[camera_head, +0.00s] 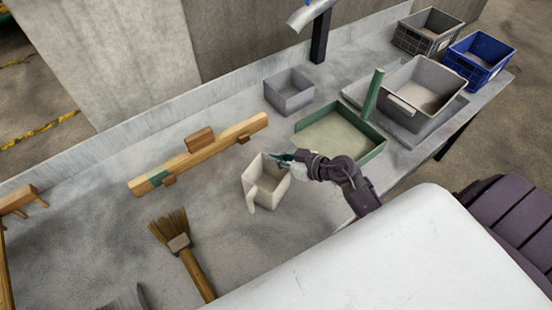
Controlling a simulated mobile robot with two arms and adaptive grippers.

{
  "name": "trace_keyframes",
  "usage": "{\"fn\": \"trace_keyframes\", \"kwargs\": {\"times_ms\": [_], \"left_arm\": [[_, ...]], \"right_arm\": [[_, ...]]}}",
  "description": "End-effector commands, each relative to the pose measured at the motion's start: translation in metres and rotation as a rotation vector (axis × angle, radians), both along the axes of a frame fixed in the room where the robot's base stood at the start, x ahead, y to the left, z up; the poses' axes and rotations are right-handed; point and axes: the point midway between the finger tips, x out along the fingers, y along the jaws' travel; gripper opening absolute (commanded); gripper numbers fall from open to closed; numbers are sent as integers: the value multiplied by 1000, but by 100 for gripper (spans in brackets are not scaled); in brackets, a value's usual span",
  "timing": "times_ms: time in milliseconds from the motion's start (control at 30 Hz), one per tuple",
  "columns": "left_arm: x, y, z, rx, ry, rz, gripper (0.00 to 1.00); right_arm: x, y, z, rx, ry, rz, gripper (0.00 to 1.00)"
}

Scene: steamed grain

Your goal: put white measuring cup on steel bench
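The white measuring cup (251,180) is a square, open, off-white vessel with a handle on its near side. It is at the middle of the steel bench (110,195); I cannot tell whether its base touches the bench. My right gripper (284,158) is at the cup's far right rim, with its fingertips overlapping the rim in the picture. The fingers are small and partly hidden, so I cannot tell whether they grip the rim. My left gripper is not in view.
A green dustpan-like tray (318,126) lies right of the cup, and a grey box (289,97) stands behind. A wooden bar (205,152) and a brush (195,268) lie to the left. A grey basin (393,113) and crates (482,74) fill the right end.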

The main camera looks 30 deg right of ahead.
Motion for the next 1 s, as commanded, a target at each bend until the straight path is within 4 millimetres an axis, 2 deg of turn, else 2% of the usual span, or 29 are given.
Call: {"fn": "trace_keyframes", "kwargs": {"times_ms": [100,200,300,667,767,1000], "left_arm": [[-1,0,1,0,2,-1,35],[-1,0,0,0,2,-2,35],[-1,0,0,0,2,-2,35],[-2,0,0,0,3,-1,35],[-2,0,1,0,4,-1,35],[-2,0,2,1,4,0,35]], "right_arm": [[0,0,-2,1,0,0,0],[0,0,-2,0,0,0,19],[0,0,-2,0,0,0,31],[-3,-2,1,-1,1,0,31],[-14,-9,6,-1,2,-1,31],[-55,-34,25,-4,3,1,31]]}}
